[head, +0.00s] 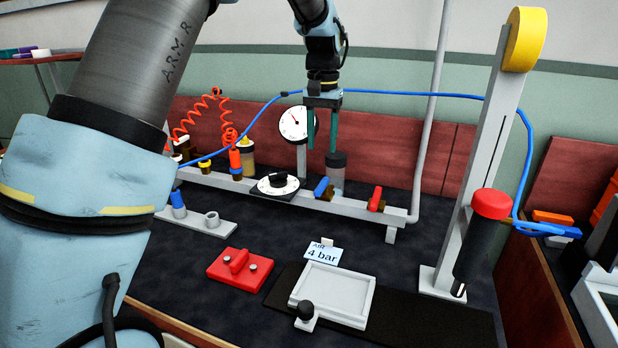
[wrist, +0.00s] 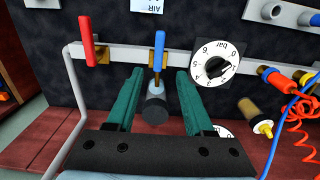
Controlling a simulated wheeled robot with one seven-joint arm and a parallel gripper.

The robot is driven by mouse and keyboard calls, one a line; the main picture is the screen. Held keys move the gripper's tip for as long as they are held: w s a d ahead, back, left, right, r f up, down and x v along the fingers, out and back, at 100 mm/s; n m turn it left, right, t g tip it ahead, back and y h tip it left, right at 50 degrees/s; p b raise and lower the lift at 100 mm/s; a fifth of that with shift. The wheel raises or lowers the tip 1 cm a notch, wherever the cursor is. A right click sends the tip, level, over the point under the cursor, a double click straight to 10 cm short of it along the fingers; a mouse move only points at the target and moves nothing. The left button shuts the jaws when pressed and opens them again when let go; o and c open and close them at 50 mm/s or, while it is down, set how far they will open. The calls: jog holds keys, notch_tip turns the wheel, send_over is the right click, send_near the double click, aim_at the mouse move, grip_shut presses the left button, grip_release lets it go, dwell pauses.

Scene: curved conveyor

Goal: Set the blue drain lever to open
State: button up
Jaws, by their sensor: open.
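The blue drain lever (head: 321,187) sits on a brass valve on the grey rail, between the dial knob and a red lever. In the wrist view the blue lever (wrist: 158,48) lies crosswise to the rail, pointing away from the gripper. My gripper (head: 322,148) hangs open and empty above and behind the lever, fingers pointing down. In the wrist view its green fingers (wrist: 158,76) straddle a grey cylinder with a dark end (wrist: 154,108), and the lever lies just beyond the fingertips, between their lines. I see no contact with the lever.
A red lever (head: 376,199) and a dial knob (head: 278,185) flank the blue lever on the rail (head: 345,205). A gauge (head: 293,123) stands close left of the fingers. A blue hose (head: 400,94) runs behind the wrist.

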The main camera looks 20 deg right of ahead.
aim_at(322, 183)
notch_tip(322, 183, down, 11)
jog(key=shift+d+r+p, duration=0.1)
jog(key=shift+r+p, duration=0.05)
jog(key=shift+p, duration=0.7)
grip_shut()
dwell(1.0)
